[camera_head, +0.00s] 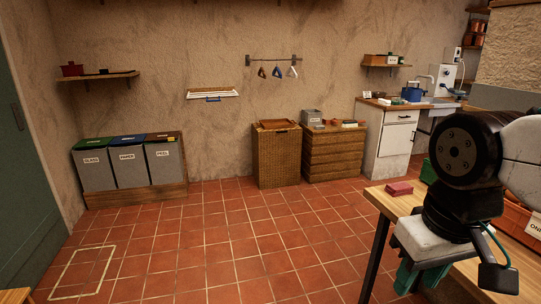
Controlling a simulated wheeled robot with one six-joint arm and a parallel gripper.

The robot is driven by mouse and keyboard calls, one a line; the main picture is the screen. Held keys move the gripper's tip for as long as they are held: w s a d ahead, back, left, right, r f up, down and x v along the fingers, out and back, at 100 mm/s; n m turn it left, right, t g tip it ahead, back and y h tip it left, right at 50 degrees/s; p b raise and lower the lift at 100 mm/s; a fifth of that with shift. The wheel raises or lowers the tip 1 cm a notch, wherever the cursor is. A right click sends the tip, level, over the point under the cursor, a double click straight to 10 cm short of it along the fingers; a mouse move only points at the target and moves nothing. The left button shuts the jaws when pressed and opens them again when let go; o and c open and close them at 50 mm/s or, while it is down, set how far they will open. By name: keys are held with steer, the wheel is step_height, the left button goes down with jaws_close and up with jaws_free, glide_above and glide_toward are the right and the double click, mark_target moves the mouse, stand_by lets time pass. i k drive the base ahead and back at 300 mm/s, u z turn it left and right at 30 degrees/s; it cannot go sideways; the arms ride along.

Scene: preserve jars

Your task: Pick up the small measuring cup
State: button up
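I cannot make out a small measuring cup anywhere in this view. My gripper (423,280) hangs at the lower right, beneath my dark wrist, over or in front of the near wooden table. Its teal fingers point down and are partly cut off or overlapped, so their opening and anything between them cannot be told. My arm hides much of the table's surface.
The near wooden table (385,206) carries a small red block (399,188) and an orange crate (518,222). Grey bins (130,166), a wicker hamper (277,155), a drawer chest (335,155) and a counter (393,140) line the wall. The tiled floor (225,245) is mostly clear.

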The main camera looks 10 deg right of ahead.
mark_target(401, 100)
steer(key=i, duration=4.85)
steer(key=z, duration=2.45)
steer(key=i, duration=4.15)
steer(key=u, duration=1.1)
